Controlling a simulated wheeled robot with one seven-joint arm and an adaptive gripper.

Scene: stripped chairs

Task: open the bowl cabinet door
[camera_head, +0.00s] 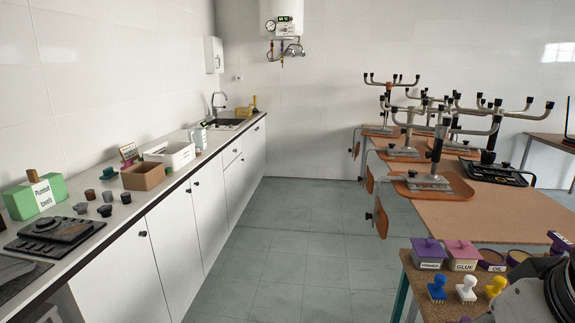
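A row of white cabinet doors runs under the long counter (133,207) on the left. The nearest door (118,275) has a dark round knob (142,234) near its top. The door beyond it (172,245) and a further door (208,205) look shut, as does the nearest one. No bowl or label on the doors shows, so I cannot tell which one is the bowl cabinet. Part of my arm (535,300) shows at the bottom right corner, well away from the cabinets. My gripper is out of view.
Bare tiled floor (285,245) lies between the cabinets and the wooden tables on the right. The near table (440,305) carries lidded boxes and stamps. Stripped chair frames stand on the table behind (455,215); wooden panels overhang its left side. Cups, boxes and a sink occupy the counter.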

